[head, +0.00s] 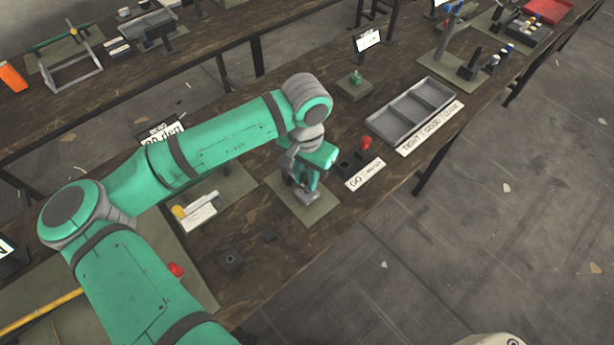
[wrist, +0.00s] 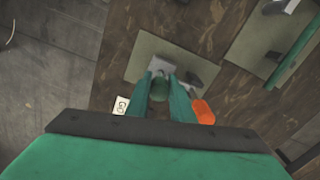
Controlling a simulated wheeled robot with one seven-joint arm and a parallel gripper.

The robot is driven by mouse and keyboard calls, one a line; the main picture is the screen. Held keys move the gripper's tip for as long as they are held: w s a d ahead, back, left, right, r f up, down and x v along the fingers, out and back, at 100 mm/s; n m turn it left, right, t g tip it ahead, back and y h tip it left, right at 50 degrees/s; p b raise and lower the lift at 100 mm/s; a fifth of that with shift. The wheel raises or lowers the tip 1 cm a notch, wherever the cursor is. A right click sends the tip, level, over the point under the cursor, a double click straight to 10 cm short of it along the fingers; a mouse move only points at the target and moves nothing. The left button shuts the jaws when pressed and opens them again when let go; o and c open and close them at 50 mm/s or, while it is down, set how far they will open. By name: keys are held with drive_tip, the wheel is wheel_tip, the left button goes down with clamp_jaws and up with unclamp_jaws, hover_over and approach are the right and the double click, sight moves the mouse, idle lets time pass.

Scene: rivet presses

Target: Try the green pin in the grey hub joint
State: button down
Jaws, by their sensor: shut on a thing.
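My gripper (wrist: 160,90) is shut on the green pin (wrist: 158,88), which shows as a dark green round shape between the two green fingers in the wrist view. The grey hub joint (wrist: 162,63) lies on an olive mat (wrist: 145,55) just beyond the fingertips. In the head view my gripper (head: 308,186) points down over the grey hub joint (head: 306,197) on the mat (head: 318,211). The fingers and wrist hide most of the pin there. I cannot tell whether the pin's end is inside the hub or only over it.
A gauge block (head: 346,165) with a red-knobbed piece (head: 366,143) and a GO sign (head: 365,174) stands right of the mat. A grey three-part tray (head: 412,110) labelled TIGHT, GOOD, LOOSE is beyond. A dark holed block (head: 230,261) sits near the front edge.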

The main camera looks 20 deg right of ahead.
drive_tip(key=shift+w, duration=0.2)
idle(0.5)
drive_tip(key=shift+f, duration=1.4)
idle(0.3)
idle(1.0)
drive_tip(key=shift+r, duration=3)
